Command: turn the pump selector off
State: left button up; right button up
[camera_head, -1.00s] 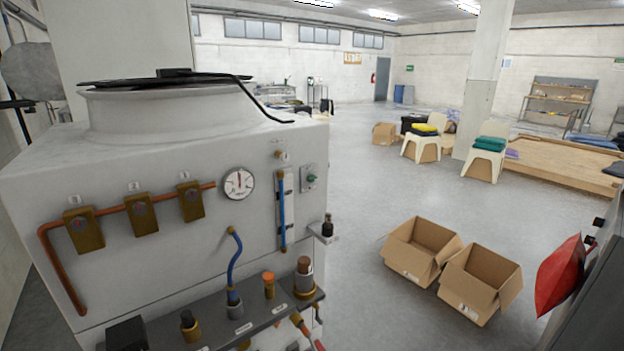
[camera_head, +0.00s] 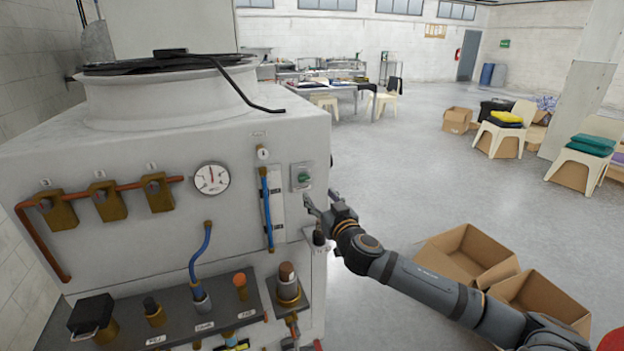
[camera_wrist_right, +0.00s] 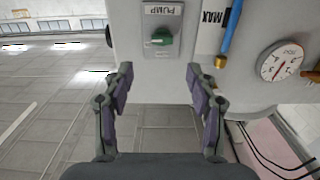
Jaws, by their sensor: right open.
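The pump selector (camera_head: 302,177) is a green knob on a small grey plate, high on the right side of the white machine's front panel. In the right wrist view the knob (camera_wrist_right: 161,37) is near the top, under an upside-down PUMP label. My right gripper (camera_head: 318,206) is open and empty, just below and right of the selector in the head view. In the wrist view its two fingers (camera_wrist_right: 160,88) stand wide apart, with the knob beyond the tips and roughly centred between them. My left gripper is not in view.
A blue tube (camera_head: 266,208) runs up the panel left of the selector, with a pressure gauge (camera_head: 211,178) further left. A ledge (camera_head: 180,321) with fittings juts out below. Open cardboard boxes (camera_head: 470,254) stand on the floor behind my right arm.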

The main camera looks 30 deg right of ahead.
aim_at(305, 180)
jog(key=p+x, duration=0.3)
jog(key=x, duration=0.7)
jog(key=shift+a, duration=0.2)
jog(key=shift+w+d+f, duration=0.1)
jog(key=shift+w, duration=0.2)
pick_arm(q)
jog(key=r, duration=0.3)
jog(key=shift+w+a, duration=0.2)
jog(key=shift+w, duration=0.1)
pick_arm(e)
jog(key=c, duration=1.1)
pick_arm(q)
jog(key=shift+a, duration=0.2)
pick_arm(e)
jog(key=shift+c, duration=0.2)
